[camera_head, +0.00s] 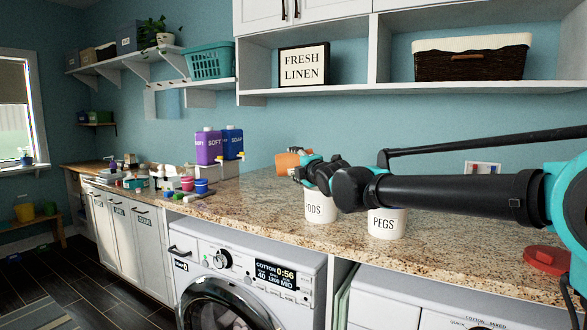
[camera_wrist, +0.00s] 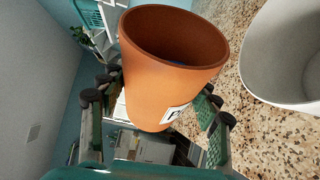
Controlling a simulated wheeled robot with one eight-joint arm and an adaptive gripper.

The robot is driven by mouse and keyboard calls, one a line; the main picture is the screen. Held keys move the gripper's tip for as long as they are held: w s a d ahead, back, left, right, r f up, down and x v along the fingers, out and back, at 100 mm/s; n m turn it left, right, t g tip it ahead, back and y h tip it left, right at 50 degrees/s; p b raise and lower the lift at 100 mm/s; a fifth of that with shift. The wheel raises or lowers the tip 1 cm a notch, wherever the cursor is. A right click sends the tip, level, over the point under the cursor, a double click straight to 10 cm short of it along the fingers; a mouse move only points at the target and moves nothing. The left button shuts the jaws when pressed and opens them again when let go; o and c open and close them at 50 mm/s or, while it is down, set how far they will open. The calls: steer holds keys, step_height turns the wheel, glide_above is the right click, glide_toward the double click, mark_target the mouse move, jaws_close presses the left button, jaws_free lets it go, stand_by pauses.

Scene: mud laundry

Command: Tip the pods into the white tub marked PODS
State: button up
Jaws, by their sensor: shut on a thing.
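My gripper (camera_head: 312,171) is shut around an orange cup (camera_head: 288,162) and holds it above the granite counter, behind and left of the white tub marked PODS (camera_head: 320,209). In the wrist view the orange cup (camera_wrist: 165,85) sits between my gripper's fingers (camera_wrist: 158,100), its wide mouth toward the top. Its inside is dark, with a small bluish patch; I cannot make out pods. A white label shows low on its side. A white tub (camera_wrist: 285,60) stands close to the right of the cup there; its label is hidden. My arm covers part of the PODS tub's top.
A white tub marked PEGS (camera_head: 387,223) stands right of the PODS tub. Purple (camera_head: 208,147) and blue (camera_head: 233,142) jugs stand further left. Small coloured pots (camera_head: 194,186) sit near the counter's front edge. A red lid-like disc (camera_head: 547,259) lies at the right.

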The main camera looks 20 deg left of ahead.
steer(key=m, duration=0.1)
steer(key=d+m, duration=0.1)
steer(key=m, duration=0.1)
steer(key=r+m+t+y, duration=0.1)
steer(key=shift+w+d, duration=0.4)
steer(key=m, duration=0.1)
steer(key=d+m+t, duration=0.1)
steer(key=m, duration=0.1)
steer(key=w+d+r+m+t, duration=0.1)
steer(key=m, duration=0.1)
stand_by(0.8)
